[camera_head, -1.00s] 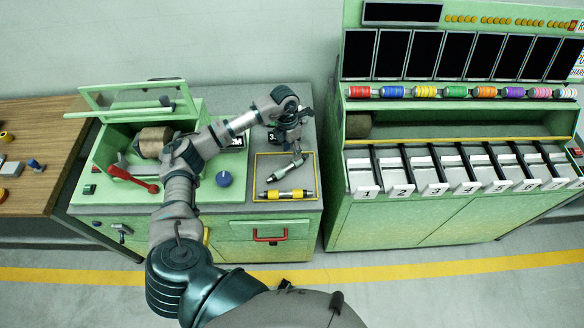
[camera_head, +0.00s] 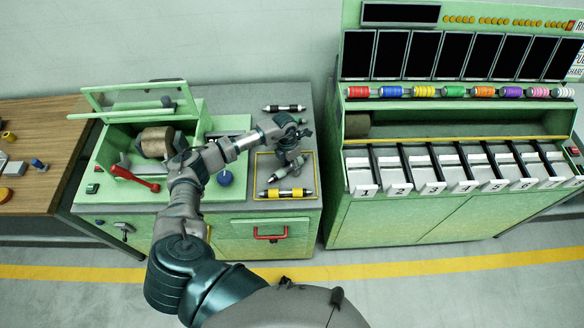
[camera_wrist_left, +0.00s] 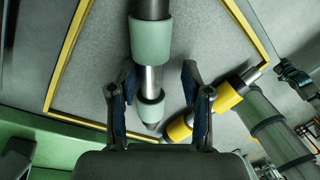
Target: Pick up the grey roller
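The grey roller (camera_wrist_left: 152,38), a metal shaft with grey-green sleeves, lies inside a yellow-bordered area in the left wrist view. In the head view the grey roller (camera_head: 279,175) is partly hidden by my left gripper (camera_head: 293,160). In the wrist view my left gripper (camera_wrist_left: 158,78) is open, with one finger on each side of the roller's near end. Gaps show between the fingers and the shaft. My right gripper is not in view.
A yellow roller (camera_head: 286,193) lies just in front, and close to the right finger in the wrist view (camera_wrist_left: 222,98). A black roller (camera_head: 284,108) lies behind on the grey top. A blue knob (camera_head: 224,178) and red lever (camera_head: 135,178) are at left.

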